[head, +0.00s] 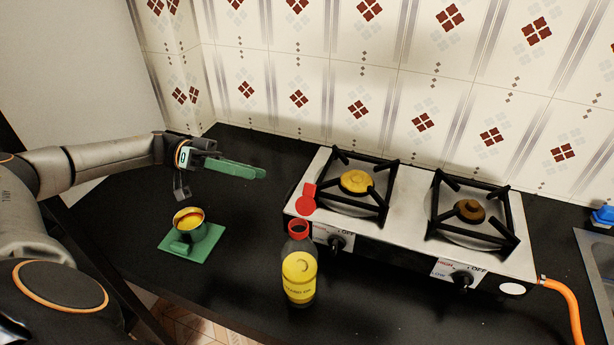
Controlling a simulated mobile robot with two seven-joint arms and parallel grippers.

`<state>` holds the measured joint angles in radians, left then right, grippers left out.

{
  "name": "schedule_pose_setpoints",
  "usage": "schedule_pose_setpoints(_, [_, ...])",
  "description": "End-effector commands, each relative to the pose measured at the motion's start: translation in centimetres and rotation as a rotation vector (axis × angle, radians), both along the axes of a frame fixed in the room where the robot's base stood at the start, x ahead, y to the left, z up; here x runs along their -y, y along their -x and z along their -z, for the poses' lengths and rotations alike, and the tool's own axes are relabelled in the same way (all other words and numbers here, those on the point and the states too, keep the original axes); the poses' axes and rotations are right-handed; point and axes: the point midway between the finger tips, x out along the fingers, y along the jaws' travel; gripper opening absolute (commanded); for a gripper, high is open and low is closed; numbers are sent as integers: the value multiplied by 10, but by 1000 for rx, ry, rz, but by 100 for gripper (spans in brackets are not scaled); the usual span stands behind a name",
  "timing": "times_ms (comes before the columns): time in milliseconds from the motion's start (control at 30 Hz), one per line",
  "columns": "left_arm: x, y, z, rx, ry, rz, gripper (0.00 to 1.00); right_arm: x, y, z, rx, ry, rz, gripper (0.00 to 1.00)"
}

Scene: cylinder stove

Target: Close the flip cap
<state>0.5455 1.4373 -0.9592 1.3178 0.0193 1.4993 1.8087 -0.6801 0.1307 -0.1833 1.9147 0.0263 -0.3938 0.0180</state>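A clear bottle with a yellow label (299,275) stands upright on the black counter in front of the stove. Its red flip cap (307,198) stands open, raised above the red collar (298,230) at the bottle's mouth. My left gripper (196,172) is to the upper left of the bottle, well apart from the cap. One dark finger points down; the other is not clear. A long green object (235,169) shows right beside the gripper; I cannot tell whether it is held or lies behind. My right gripper is not in view.
A two-burner stove (407,222) stands behind and right of the bottle. An orange hose (565,297) and a sink edge are at the right. Counter between cup and bottle is clear.

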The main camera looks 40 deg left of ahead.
Motion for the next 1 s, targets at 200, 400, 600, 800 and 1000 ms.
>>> schedule_pose_setpoints(200, [45,-9,-4,2,3,6,39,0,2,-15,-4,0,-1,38])
schedule_pose_setpoints(400, [81,-19,-4,2,3,4,39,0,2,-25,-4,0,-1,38])
schedule_pose_setpoints(600, [102,-24,-2,2,1,2,39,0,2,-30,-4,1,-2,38])
schedule_pose_setpoints(800, [107,-26,0,2,0,1,39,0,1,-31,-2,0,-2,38])
schedule_pose_setpoints(1000, [107,-25,0,2,0,1,35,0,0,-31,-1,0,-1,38])
